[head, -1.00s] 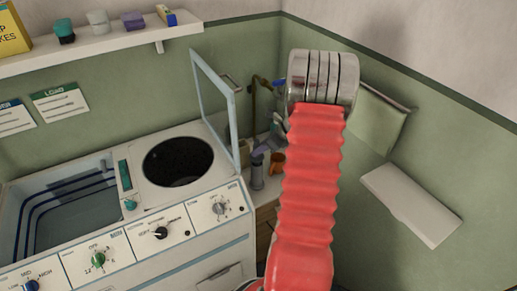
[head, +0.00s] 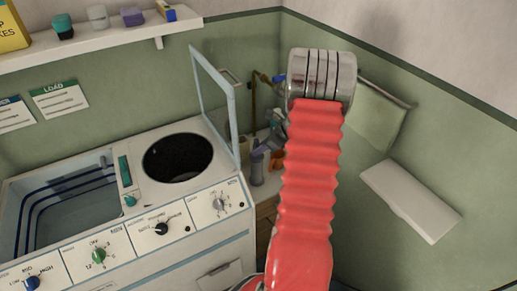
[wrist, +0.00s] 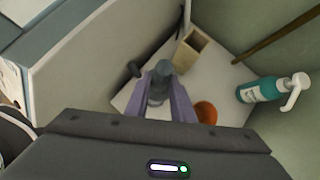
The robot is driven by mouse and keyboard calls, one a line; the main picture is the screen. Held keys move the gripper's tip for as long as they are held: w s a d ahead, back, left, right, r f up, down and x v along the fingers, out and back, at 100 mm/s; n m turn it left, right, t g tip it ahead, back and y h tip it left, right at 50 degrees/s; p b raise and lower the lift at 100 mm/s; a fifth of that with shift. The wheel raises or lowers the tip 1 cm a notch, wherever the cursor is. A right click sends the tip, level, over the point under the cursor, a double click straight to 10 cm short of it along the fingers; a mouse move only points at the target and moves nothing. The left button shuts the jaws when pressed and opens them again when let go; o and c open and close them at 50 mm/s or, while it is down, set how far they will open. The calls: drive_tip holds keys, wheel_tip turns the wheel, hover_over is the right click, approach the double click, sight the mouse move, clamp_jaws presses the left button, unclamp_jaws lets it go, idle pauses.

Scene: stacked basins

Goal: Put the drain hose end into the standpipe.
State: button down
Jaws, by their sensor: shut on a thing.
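My gripper (wrist: 167,96) has its two purple-grey fingers closed around a grey, tube-like piece, which looks like the drain hose end (wrist: 158,90). In the head view my gripper (head: 267,147) is small and partly hidden by my arm, in the corner to the right of the washing machine. A grey upright cylinder (head: 257,172) shows just below the fingers there; it may be the standpipe. I cannot tell whether the hose end is inside it or only above it. The rest of the hose cannot be clearly followed.
The washing machine (head: 215,206) with its raised lid (head: 234,115) stands left of the gripper. Around the fingers in the wrist view are an orange cup (wrist: 206,112), a teal pump bottle (wrist: 260,91) and a beige square hollow post (wrist: 190,48). A brown pipe runs up the wall behind.

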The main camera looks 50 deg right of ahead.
drive_tip(key=shift+f, duration=0.45)
drive_tip(key=c, duration=1.4)
unclamp_jaws()
drive_tip(key=shift+c, duration=0.2)
drive_tip(key=v, duration=1.3)
drive_tip(key=shift+s+r, duration=0.25)
drive_tip(key=shift+d+n, duration=0.1)
drive_tip(key=shift+n, duration=0.2)
